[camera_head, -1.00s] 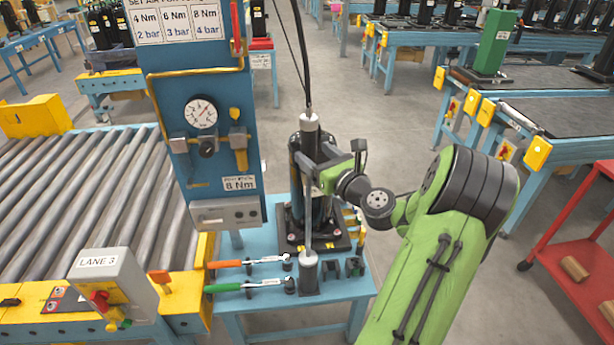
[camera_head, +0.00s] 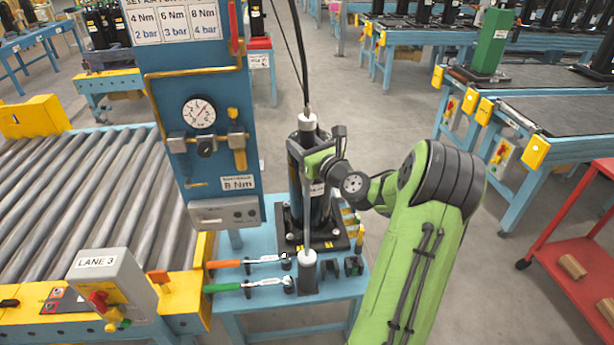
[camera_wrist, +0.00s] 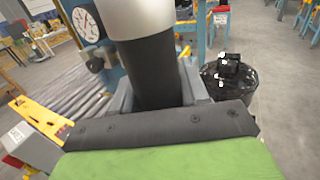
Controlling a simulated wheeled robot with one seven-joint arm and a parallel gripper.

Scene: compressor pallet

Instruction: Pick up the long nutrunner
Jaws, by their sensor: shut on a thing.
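The long nutrunner (camera_head: 307,209) stands upright on the blue bench, with a silver top, a dark grip and a long thin grey shaft. A black hose rises from its top. In the wrist view the silver and black nutrunner body (camera_wrist: 155,70) fills the middle, between my jaws. The fingertips are mostly hidden behind it.
A black compressor (camera_head: 320,200) stands on its dark base right behind the nutrunner. An orange-handled wrench (camera_head: 245,263) and a green-handled wrench (camera_head: 245,285) lie to the left. The blue gauge column (camera_head: 205,110) stands close left. A red cart (camera_head: 575,245) is at right.

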